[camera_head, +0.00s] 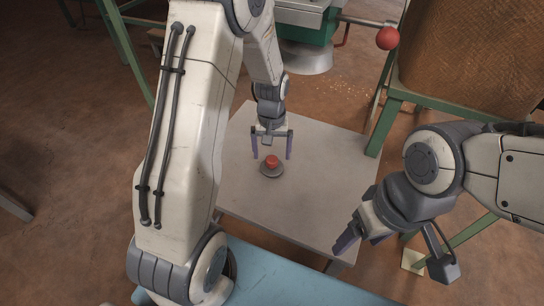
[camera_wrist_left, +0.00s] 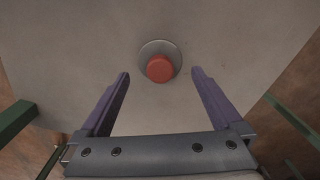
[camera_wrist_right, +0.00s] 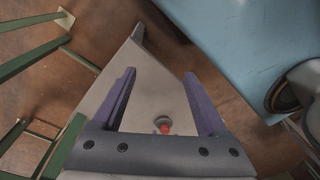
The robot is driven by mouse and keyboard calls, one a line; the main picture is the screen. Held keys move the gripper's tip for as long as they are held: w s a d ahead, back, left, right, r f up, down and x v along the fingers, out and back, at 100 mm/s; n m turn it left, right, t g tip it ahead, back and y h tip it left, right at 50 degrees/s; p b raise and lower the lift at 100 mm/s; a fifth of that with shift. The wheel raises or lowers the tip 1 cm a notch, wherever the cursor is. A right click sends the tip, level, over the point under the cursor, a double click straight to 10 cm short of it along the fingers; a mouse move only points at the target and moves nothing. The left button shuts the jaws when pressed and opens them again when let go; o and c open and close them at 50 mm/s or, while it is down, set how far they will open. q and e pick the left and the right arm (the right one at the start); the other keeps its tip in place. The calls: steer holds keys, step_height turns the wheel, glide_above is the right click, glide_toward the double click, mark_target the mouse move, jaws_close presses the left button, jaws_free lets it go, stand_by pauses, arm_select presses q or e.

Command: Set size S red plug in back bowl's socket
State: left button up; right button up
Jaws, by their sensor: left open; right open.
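The red plug (camera_head: 271,160) stands on a round grey disc (camera_head: 271,171) on the grey table. In the left wrist view the red plug (camera_wrist_left: 160,69) shows just beyond and between the fingertips, with the disc (camera_wrist_left: 163,46) around its base. My left gripper (camera_head: 272,155) is open above the plug and appears not to touch it. My right gripper (camera_head: 360,240) is open and empty off the table's front right corner. The plug also shows small in the right wrist view (camera_wrist_right: 163,126). I cannot make out a size mark, a bowl or a socket.
The grey table (camera_head: 320,150) is bare around the disc. A green machine (camera_head: 300,55) with a grey outlet and a red ball knob (camera_head: 387,38) stands behind it. A brown hopper (camera_head: 470,60) on green legs is at the right. A blue surface (camera_head: 280,280) lies in front.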

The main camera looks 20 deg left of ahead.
arm_select(q)
steer(key=shift+r, duration=0.55)
steer(key=s+d+r+m, duration=0.35)
steer(key=d+r, duration=0.25)
steer(key=d, duration=0.2)
steer(key=s+d+r+m, duration=0.3)
steer(key=s+d+r, duration=0.1)
steer(key=s, duration=0.5)
steer(key=s+d+r+m+h, duration=0.1)
steer(key=s+d+r+m, duration=0.3)
steer(key=s, duration=0.5)
steer(key=shift+s, duration=0.25)
arm_select(e)
steer(key=shift+r, duration=0.2)
arm_select(q)
steer(key=shift+s+r+m, duration=0.15)
steer(key=shift+s+m, duration=0.3)
steer(key=shift+s, duration=0.2)
steer(key=c, duration=0.3)
arm_select(e)
steer(key=c, duration=0.3)
arm_select(q)
steer(key=shift+s, duration=0.25)
steer(key=c, duration=0.5)
arm_select(e)
steer(key=shift+c, duration=0.6)
steer(key=shift+a, duration=0.1)
